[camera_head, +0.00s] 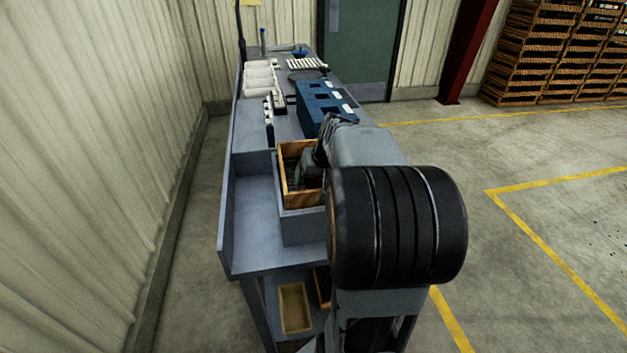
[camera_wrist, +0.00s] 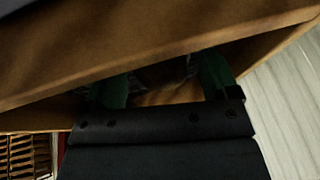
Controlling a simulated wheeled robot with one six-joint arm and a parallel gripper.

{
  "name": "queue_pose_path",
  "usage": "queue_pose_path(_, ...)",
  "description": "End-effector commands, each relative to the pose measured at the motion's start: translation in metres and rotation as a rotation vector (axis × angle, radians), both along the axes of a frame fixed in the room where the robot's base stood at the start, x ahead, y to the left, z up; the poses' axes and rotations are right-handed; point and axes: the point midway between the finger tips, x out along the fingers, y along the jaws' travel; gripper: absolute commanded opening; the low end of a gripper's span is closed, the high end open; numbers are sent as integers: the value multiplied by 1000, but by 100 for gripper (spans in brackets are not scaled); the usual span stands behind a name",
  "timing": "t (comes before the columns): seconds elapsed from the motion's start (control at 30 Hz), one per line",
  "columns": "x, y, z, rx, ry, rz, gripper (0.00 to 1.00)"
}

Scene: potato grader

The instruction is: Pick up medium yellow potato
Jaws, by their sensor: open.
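A wooden crate (camera_head: 298,200) sits on a grey raised block at the near part of the bench. My gripper (camera_head: 306,166) is at the crate's opening, partly hidden by my arm. In the wrist view, the crate's brown wall (camera_wrist: 90,60) crosses the frame. There, my gripper (camera_wrist: 165,84) reaches past it with its two green fingers apart. A dim brownish patch lies between the fingers, too dark to tell whether it is a potato or crate wood. I cannot make out a medium yellow potato in either view.
The grey bench (camera_head: 262,258) runs along the left wall. Blue boxes with openings (camera_head: 322,105) and white rolls (camera_head: 262,78) stand farther back. A wooden tray (camera_head: 295,307) lies on the lower shelf. Open floor (camera_head: 540,220) is to the right.

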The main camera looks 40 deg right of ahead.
Motion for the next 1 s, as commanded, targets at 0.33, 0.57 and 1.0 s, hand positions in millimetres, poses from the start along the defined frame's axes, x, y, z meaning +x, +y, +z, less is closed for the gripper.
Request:
queue_pose_path(0.33,2,1,-7,2,2,0,79)
queue_pose_path(0.57,2,2,-8,6,5,2,57)
queue_pose_path(1.0,2,3,-9,8,7,3,26)
